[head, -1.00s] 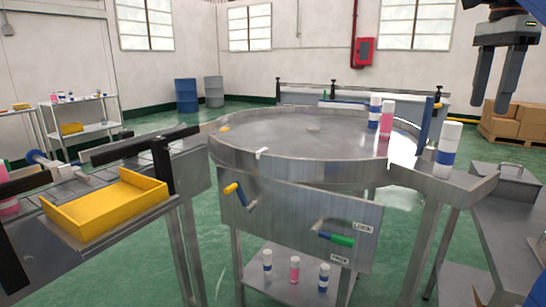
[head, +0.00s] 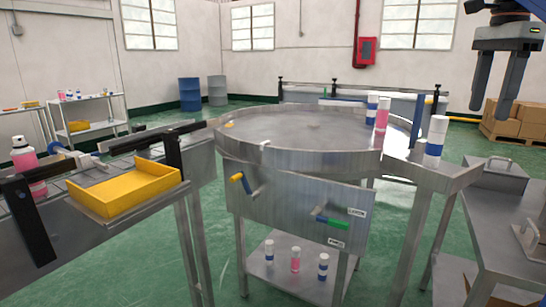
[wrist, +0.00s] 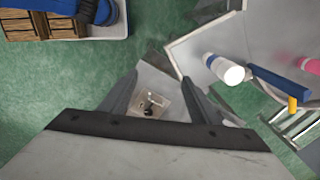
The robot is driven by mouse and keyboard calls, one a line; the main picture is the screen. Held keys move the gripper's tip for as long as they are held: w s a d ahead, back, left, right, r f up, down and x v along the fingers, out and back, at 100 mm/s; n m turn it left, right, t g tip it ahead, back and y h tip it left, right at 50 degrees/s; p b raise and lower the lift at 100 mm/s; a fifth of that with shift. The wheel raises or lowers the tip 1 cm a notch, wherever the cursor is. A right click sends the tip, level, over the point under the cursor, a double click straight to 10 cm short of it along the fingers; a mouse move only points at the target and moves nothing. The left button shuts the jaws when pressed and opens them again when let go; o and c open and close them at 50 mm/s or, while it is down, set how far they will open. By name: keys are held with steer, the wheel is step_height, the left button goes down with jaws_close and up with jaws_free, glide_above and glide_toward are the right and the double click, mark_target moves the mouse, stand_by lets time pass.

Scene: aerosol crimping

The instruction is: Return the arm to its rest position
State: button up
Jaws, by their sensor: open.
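My gripper (head: 499,98) hangs at the top right of the head view, fingers pointing down. Its two fingers are apart with nothing between them. In the wrist view the fingers of my gripper (wrist: 155,95) are spread over floor and a grey metal surface well below. A white and blue can (head: 435,140) stands upright on the metal ledge at the right of the round table, apart from my gripper. This can (wrist: 225,70) also shows in the wrist view, right of the fingers.
The round steel table (head: 300,155) stands in the middle, with a blue-white can (head: 372,107) and a pink can (head: 382,115) on it. A metal side table (head: 490,215) is at the right. Green floor is open behind.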

steer(key=s+a+f+n+t, duration=0.1)
steer(key=s+a+f+n, duration=0.4)
steer(key=f, duration=0.8)
steer(key=s+a+f+n+t, duration=0.2)
steer(key=s+a+f+n, duration=0.3)
steer(key=f, duration=0.9)
steer(key=s+a+f+n+t, duration=0.1)
steer(key=s+a+f+n, duration=0.4)
steer(key=f, duration=0.8)
steer(key=a+n, duration=0.2)
steer(key=n, duration=0.2)
steer(key=shift+s+a+f, duration=0.15)
steer(key=shift+s+f, duration=0.05)
